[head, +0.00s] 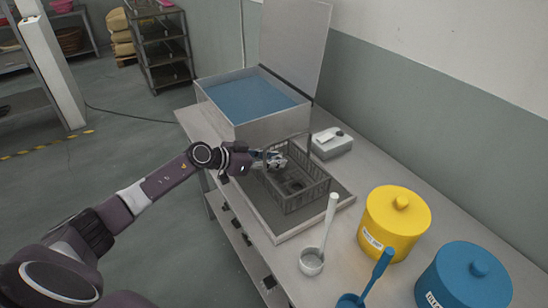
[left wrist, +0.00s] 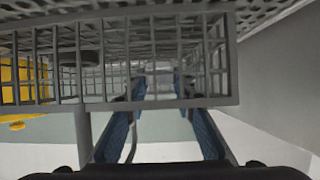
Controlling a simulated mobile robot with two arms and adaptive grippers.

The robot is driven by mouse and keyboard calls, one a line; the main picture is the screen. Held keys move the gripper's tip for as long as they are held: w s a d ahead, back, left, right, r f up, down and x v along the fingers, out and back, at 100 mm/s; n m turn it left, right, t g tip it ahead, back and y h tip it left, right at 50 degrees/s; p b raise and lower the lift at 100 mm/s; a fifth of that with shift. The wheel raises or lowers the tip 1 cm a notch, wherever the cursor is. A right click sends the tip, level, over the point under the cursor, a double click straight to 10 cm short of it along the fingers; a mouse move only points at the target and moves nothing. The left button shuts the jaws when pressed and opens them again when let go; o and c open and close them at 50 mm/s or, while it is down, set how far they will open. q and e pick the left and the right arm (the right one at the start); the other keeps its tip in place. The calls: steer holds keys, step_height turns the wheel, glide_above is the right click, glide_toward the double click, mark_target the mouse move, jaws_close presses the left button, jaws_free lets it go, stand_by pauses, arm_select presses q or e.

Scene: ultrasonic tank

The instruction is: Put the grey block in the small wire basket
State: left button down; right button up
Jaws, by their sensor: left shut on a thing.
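The small dark grey wire basket (head: 305,197), with an upright handle, stands on a drip tray on the bench. My left gripper (head: 274,158) is at the basket's rear left rim, pointing over it. In the left wrist view the basket's bars (left wrist: 215,70) cross in front of the blue-padded fingers (left wrist: 158,90). A grey shape, seemingly the grey block (left wrist: 158,79), shows between the fingertips behind the bars, partly hidden. The fingers are shut on it. In the head view the block cannot be told apart from the gripper. My right gripper is not in view.
An open tank (head: 250,130) of blue liquid stands behind the basket, its lid up. A grey box (head: 332,147) is at the back right. A ladle (head: 312,262), a yellow canister (head: 394,226) and a blue canister (head: 465,284) stand in front and to the right.

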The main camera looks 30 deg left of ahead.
arm_select(q)
steer(key=shift+f, duration=0.15)
steer(key=c, duration=1.9)
jaws_free()
steer(key=shift+f, duration=0.1)
steer(key=shift+r, duration=0.25)
steer(key=shift+r+b+v, duration=0.15)
steer(key=shift+b+v, duration=0.05)
steer(key=shift+v, duration=2.9)
steer(key=shift+r+b+v, duration=0.15)
steer(key=shift+b+v, duration=0.05)
steer(key=shift+v, duration=2.9)
steer(key=shift+w+d, duration=0.1)
steer(key=shift+w, duration=0.05)
